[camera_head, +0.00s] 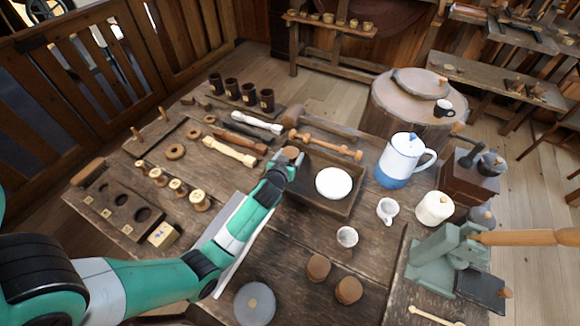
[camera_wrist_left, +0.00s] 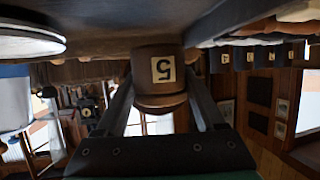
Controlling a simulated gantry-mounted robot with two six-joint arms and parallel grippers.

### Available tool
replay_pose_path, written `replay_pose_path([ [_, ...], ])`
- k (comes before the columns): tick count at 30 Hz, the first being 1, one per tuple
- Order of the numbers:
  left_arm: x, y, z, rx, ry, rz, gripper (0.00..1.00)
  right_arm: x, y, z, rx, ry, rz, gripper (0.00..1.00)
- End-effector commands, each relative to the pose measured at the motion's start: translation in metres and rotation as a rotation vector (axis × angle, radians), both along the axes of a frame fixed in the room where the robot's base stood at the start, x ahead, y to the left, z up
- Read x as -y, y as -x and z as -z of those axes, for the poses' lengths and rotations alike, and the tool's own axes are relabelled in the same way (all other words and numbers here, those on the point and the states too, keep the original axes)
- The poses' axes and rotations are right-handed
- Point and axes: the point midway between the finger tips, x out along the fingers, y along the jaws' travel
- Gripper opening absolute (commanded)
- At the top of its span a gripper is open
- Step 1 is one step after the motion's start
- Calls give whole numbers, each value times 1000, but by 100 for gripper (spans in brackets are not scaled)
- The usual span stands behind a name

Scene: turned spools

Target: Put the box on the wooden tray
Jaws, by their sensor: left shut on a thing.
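My left gripper (camera_head: 289,165) is over the back-left part of the dark wooden tray (camera_head: 330,207). It is shut on a round brown box (camera_head: 291,152). In the left wrist view, which is upside down, the box (camera_wrist_left: 158,88) has a pale label with a 5 and sits between both fingers. It is at or just above the tray's floor; I cannot tell if it touches. A white plate (camera_head: 333,182) lies in the tray, to the right of the box. My right gripper is not in view.
A blue-and-white pot (camera_head: 403,160) stands right of the tray. A turned wooden piece (camera_head: 332,146) lies at its back edge. White cups (camera_head: 387,210) and two brown round pieces (camera_head: 318,267) stand in front. Dark labelled cups (camera_head: 249,94) line the back.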

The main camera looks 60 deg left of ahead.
Motion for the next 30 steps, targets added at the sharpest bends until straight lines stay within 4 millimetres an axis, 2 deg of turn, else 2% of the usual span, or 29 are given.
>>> replay_pose_path([
  [6, -6, -1, 7, 1, 1, 0, 6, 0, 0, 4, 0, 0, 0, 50],
  [12, -8, -2, 41, 0, 1, 1, 6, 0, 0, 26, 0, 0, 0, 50],
  [23, -8, -2, 44, 0, 0, 1, 6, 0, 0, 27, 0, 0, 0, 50],
  [24, -8, -2, 43, 0, 1, 1, 76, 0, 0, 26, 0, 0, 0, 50],
  [28, -8, -2, 42, 0, 1, 1, 100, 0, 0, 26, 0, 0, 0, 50],
  [30, -8, -2, 42, 0, 1, 1, 100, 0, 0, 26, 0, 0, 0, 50],
])
